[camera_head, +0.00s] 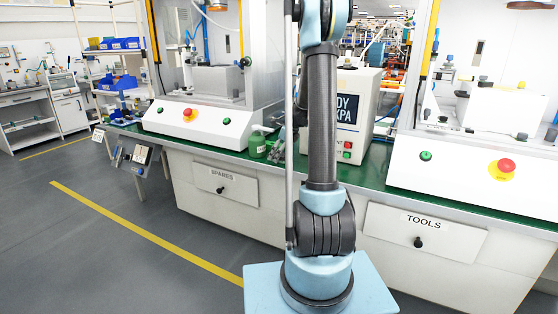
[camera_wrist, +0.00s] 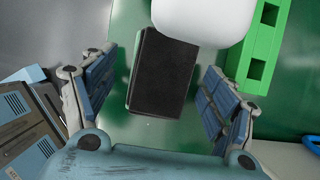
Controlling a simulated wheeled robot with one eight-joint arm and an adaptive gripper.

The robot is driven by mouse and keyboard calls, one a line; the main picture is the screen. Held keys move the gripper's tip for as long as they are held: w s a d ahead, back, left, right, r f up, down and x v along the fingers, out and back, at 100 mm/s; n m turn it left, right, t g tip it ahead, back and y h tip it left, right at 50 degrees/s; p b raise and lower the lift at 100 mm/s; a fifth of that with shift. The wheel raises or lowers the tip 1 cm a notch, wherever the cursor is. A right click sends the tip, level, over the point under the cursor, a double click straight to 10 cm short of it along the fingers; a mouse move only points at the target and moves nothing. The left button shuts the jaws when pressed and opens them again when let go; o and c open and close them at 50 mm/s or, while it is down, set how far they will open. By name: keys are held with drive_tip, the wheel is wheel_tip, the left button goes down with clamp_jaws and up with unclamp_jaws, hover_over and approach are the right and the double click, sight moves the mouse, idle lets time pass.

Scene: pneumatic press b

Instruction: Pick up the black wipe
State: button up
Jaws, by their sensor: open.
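The black wipe (camera_wrist: 163,78) is a dark, flat, folded rectangle on the green bench top in the wrist view. It lies slightly tilted, with a thin green edge beside its left side. My gripper (camera_wrist: 157,64) is open, with one finger pad to the left of the wipe and one to the right. There are gaps between both fingers and the wipe, and nothing is held. A white rounded object covers part of the wipe's upper end. In the head view my arm hides much of this area, and I cannot make out the wipe there.
The white object (camera_wrist: 205,14) stands close above the wipe, and a bright green slotted block (camera_wrist: 262,45) is at upper right. Grey boxes (camera_wrist: 28,120) lie left of the gripper.

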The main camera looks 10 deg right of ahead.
drive_tip(key=shift+f, duration=0.15)
drive_tip(key=shift+c, duration=0.3)
drive_tip(key=c, duration=1)
drive_tip(key=shift+s+a+r, duration=0.1)
drive_tip(key=shift+s+r, duration=0.05)
drive_tip(key=shift+r, duration=0.4)
wheel_tip(320, 180, up, 6)
drive_tip(key=shift+r, duration=0.15)
drive_tip(key=s+a, duration=1.1)
drive_tip(key=s, duration=0.5)
drive_tip(key=shift+a, duration=0.25)
